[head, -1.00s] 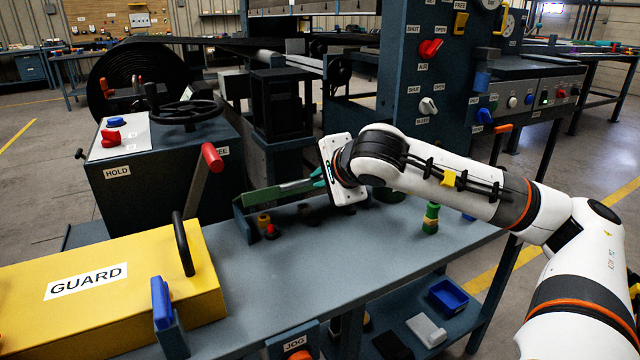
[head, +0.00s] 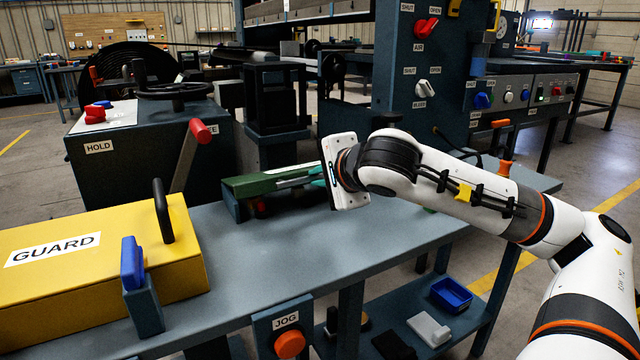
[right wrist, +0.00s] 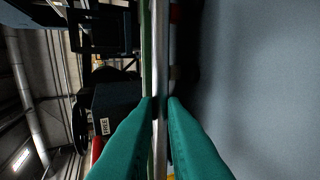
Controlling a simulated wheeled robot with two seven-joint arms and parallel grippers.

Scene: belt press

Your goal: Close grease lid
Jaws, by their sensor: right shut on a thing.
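The grease lid (head: 262,184) is a green panel with a pale grey strip along it, over a dark low box (head: 230,205) at the back of the bench. It also shows edge-on in the right wrist view (right wrist: 147,45). A gap shows under its front side, with something red (head: 262,207) visible below. My right gripper (right wrist: 160,103) has teal fingers on both sides of the pale strip and is shut on the lid. In the head view the white wrist plate partly hides the fingers and the lid's right end. My left gripper is not in view.
The yellow guard (head: 110,250) with its black handle and a blue latch (head: 133,263) stands at the left. A red-tipped lever (head: 198,132) rises behind the bench. The blue-grey bench top (head: 290,255) is clear in front of the box.

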